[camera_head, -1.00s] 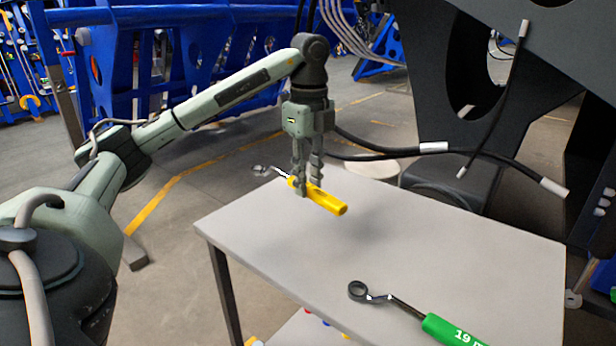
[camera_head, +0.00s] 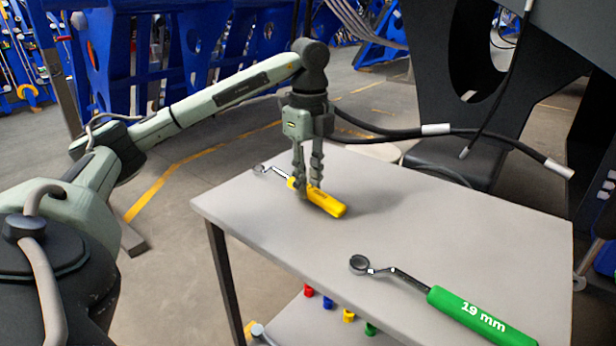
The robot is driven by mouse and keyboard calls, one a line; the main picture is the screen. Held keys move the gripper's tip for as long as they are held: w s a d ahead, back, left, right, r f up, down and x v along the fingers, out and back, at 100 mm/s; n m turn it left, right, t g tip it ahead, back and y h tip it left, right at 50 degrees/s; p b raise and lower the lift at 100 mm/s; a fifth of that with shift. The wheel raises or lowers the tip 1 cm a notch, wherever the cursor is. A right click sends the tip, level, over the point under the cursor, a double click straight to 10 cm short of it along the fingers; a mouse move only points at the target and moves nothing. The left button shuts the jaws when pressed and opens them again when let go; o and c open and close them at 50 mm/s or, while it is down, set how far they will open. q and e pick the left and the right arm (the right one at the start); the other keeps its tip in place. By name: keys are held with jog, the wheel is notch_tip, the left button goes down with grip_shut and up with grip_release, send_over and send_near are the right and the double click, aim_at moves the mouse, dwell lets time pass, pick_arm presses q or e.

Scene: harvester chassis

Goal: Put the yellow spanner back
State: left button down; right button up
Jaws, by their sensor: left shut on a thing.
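The yellow spanner (camera_head: 326,203) has a yellow handle and a dark ring end with a thin metal shank. My left gripper (camera_head: 307,187) points down and is shut on the spanner near the front of its handle. The ring end points to the back left, over the table's far left edge. The spanner is at or just above the grey table top (camera_head: 260,215); I cannot tell whether it touches. My right gripper is not in view.
A green-handled spanner marked 19 mm (camera_head: 468,310) lies at the table's front right. Several coloured pieces (camera_head: 348,315) are on a lower shelf. Black cables with white ends (camera_head: 435,130) hang behind the table. The table's middle is clear.

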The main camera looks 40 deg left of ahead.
pick_arm(q)
jog(key=shift+f, duration=0.25)
jog(key=c, duration=1.2)
grip_release()
jog(key=shift+r, duration=6)
